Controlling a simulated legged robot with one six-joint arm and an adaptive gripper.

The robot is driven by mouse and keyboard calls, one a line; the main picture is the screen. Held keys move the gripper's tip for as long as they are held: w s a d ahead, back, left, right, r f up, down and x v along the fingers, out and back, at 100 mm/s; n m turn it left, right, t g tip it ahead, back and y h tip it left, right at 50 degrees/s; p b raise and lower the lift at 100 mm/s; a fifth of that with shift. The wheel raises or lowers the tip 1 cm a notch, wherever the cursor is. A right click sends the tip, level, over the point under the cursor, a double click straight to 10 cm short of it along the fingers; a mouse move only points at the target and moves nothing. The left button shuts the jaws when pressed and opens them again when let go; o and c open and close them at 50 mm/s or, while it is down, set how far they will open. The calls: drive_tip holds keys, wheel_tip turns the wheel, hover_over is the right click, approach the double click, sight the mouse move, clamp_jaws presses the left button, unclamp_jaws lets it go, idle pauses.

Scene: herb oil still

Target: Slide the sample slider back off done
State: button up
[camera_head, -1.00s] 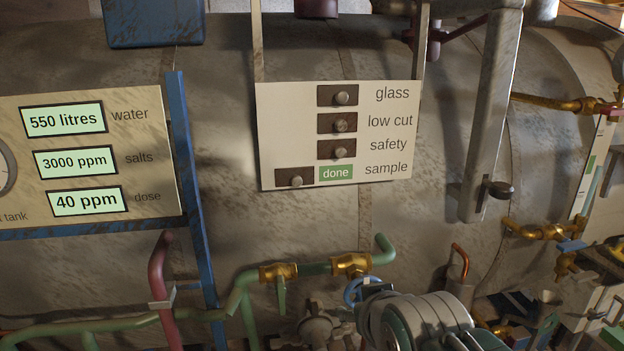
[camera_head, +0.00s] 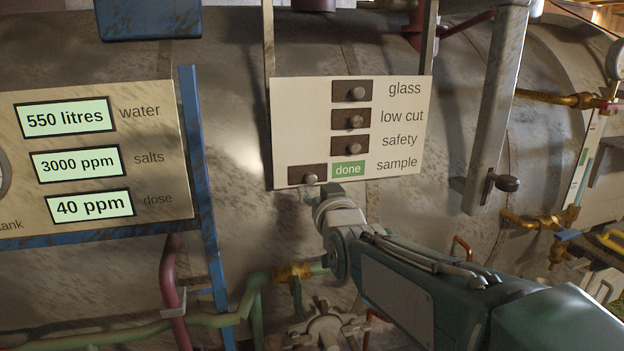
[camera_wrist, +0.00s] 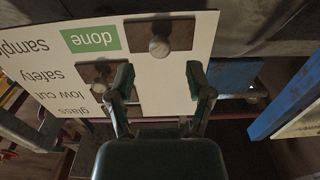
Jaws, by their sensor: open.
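The sample slider (camera_head: 297,175) is a dark plate with a round metal knob at the bottom left of the cream panel. It stands left of the green "done" label (camera_head: 348,169), which is uncovered. My gripper (camera_head: 320,191) is just below this slider; its fingertips are hard to make out in the head view. In the wrist view the panel appears turned over. There the sample slider (camera_wrist: 180,37) and its knob lie just beyond my open gripper (camera_wrist: 159,80), between the lines of the two fingers. Nothing is held, and contact with the knob is not visible.
The glass (camera_head: 342,91), low cut (camera_head: 343,118) and safety (camera_head: 346,145) sliders sit above, farther right on the panel. A blue post (camera_head: 200,180) and a readout board (camera_head: 160,150) stand left. Pipes run below; a grey bracket (camera_head: 492,120) hangs right.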

sight(312, 181)
drive_tip(key=x, duration=0.4)
drive_tip(key=shift+w+a, duration=0.1)
drive_tip(key=shift+a, duration=0.1)
drive_tip(key=shift+w, duration=0.75)
clamp_jaws()
